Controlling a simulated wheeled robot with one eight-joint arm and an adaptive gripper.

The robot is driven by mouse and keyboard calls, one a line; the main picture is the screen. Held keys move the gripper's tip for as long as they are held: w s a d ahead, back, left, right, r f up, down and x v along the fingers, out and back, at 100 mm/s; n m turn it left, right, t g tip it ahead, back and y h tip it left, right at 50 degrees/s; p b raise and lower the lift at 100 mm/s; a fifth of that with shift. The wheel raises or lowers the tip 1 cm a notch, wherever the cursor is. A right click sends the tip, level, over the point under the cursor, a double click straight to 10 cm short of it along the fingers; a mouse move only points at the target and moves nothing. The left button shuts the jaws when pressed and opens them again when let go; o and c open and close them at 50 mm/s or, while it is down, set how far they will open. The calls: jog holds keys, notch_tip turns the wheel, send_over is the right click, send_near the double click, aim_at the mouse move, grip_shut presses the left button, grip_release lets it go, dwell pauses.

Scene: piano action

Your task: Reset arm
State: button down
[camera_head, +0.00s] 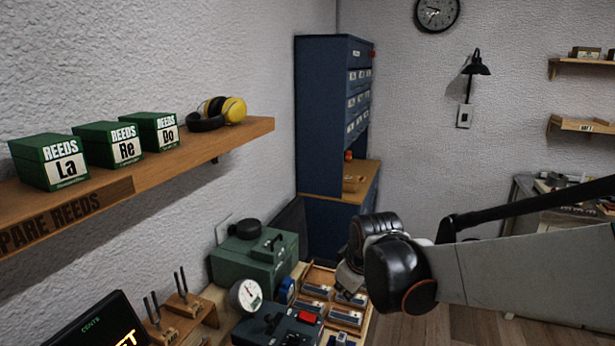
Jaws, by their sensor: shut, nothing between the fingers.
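My arm reaches in from the right edge, with a pale link and a dark wrist.
A wall shelf (205,150) at left holds green reed boxes marked La (52,161), Re (113,144) and Do (157,131), and yellow earmuffs (231,110). The bench holds a green case (255,262), a dial gauge (246,295) and a dark tuner display (95,325). A blue cabinet (322,110) stands behind.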

jog(key=s+d+f+m+t+b, duration=0.1)
jog(key=s+d+m+b, duration=0.2)
jog(key=s+d, duration=0.3)
jog(key=s+d+f+m+t+h+b, duration=0.1)
jog(key=s+d+m+b, duration=0.2)
jog(key=s, duration=1.3)
jog(key=d+m, duration=0.3)
jog(key=shift+f+b, duration=0.2)
jog(key=shift+b, duration=0.1)
